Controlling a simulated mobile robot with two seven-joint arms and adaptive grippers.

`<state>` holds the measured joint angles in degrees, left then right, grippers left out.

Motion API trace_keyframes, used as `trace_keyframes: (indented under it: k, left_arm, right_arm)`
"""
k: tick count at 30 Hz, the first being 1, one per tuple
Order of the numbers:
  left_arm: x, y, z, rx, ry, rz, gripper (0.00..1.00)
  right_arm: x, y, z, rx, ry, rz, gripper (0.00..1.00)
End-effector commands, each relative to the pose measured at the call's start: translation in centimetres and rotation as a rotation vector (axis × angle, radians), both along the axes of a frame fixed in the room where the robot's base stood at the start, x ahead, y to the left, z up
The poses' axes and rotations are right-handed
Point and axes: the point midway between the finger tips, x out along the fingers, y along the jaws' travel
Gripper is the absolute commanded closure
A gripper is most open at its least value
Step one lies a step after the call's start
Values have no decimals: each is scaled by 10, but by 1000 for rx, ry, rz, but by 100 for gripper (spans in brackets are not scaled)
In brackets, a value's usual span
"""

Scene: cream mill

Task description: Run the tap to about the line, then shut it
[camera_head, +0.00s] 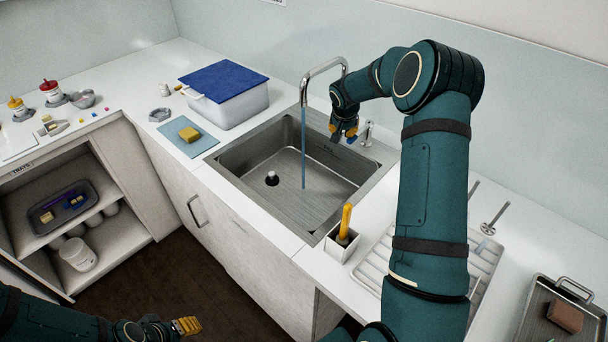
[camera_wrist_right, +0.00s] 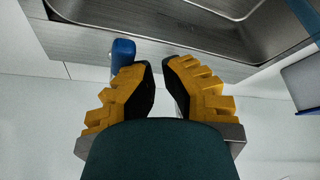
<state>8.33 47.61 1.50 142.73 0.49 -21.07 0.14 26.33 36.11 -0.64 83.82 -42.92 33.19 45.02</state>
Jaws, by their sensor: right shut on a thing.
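The chrome tap (camera_head: 323,68) arches over the steel sink (camera_head: 230,163), and a blue stream of water (camera_head: 304,145) runs down from its spout. A dark stopper or drain piece (camera_head: 272,178) shows on the basin floor. A faint mark (camera_head: 334,148) is on the sink's back wall; I cannot read the water level against it. My right gripper (camera_head: 345,132) is shut on the tap handle, mostly hidden by the fingers. A blue end piece (camera_wrist_right: 123,52) shows by the left finger in the wrist view. My left gripper (camera_head: 187,326) is low over the floor, away from the sink.
A yellow-handled brush (camera_head: 345,222) stands in a white holder at the sink's front right corner. A chrome post (camera_head: 367,132) is close to my right gripper. A blue-lidded tub (camera_head: 230,105) and a sponge (camera_head: 189,134) are left of the sink. A drying rack (camera_head: 485,258) is right.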

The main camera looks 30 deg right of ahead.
Motion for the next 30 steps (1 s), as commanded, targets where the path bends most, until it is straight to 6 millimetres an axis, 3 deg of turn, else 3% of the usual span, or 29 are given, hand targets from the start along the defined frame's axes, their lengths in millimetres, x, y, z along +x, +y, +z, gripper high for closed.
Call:
trace_keyframes:
  k: [1,30]
  left_arm:
    - [0,0,-1,0,0,0,53]
    - [0,0,-10,0,0,0,53]
  right_arm:
    - [-9,2,-19,16,35,-6,100]
    - [-35,-8,-20,16,36,-13,100]
